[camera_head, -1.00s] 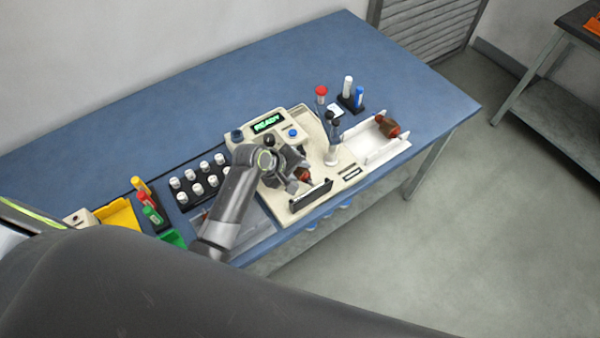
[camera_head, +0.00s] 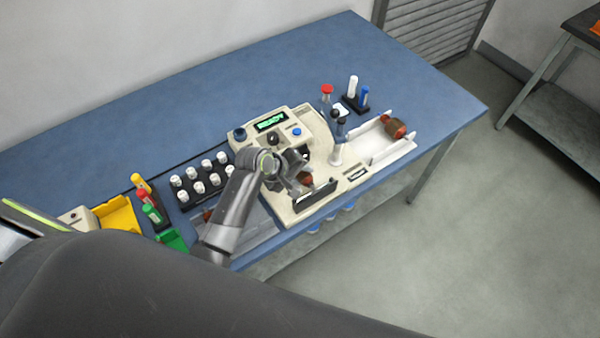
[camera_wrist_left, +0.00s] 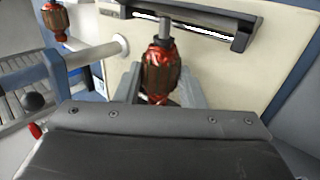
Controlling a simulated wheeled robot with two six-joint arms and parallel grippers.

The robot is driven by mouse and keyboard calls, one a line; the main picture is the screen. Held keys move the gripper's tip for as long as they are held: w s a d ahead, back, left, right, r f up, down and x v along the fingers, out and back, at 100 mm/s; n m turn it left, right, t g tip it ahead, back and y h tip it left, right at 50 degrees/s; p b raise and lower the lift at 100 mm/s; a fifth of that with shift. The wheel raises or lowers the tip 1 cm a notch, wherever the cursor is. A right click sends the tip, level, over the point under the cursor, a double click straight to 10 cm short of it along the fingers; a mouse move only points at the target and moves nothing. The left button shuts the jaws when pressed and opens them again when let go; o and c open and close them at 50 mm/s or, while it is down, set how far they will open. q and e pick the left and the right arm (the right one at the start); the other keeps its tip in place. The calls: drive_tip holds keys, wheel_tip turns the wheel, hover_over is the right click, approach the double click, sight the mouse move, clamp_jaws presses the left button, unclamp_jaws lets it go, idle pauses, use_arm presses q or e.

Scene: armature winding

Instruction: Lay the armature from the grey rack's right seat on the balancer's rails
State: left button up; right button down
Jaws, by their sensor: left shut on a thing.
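My left gripper (camera_head: 303,178) is shut on a red-brown armature (camera_head: 306,180), over the front of the beige balancer (camera_head: 356,177). In the left wrist view the armature (camera_wrist_left: 160,72) sits between the two grey fingers. Its steel shaft points toward one black rail (camera_wrist_left: 190,14) and overlaps it in the picture. I cannot tell whether the shaft rests on it. The near black rail (camera_head: 316,195) shows in the head view. The grey rack (camera_head: 258,232) is partly hidden behind my left arm, with a reddish armature (camera_head: 208,215) at its left. My right gripper is not in view.
A white tray (camera_head: 385,152) holding another armature (camera_head: 395,127) stands right of the balancer.

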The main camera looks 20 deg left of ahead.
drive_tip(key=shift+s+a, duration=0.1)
use_arm(q)
drive_tip(key=shift+f, duration=0.3)
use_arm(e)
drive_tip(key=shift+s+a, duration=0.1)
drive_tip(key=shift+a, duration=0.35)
use_arm(q)
drive_tip(key=shift+f, duration=0.1)
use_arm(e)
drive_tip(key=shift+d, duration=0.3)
use_arm(q)
drive_tip(key=o, duration=1.2)
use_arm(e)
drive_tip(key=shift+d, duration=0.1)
use_arm(q)
drive_tip(key=shift+s, duration=0.1)
drive_tip(key=v, duration=1.7)
drive_tip(key=shift+a+b, duration=0.15)
drive_tip(key=shift+b, duration=0.15)
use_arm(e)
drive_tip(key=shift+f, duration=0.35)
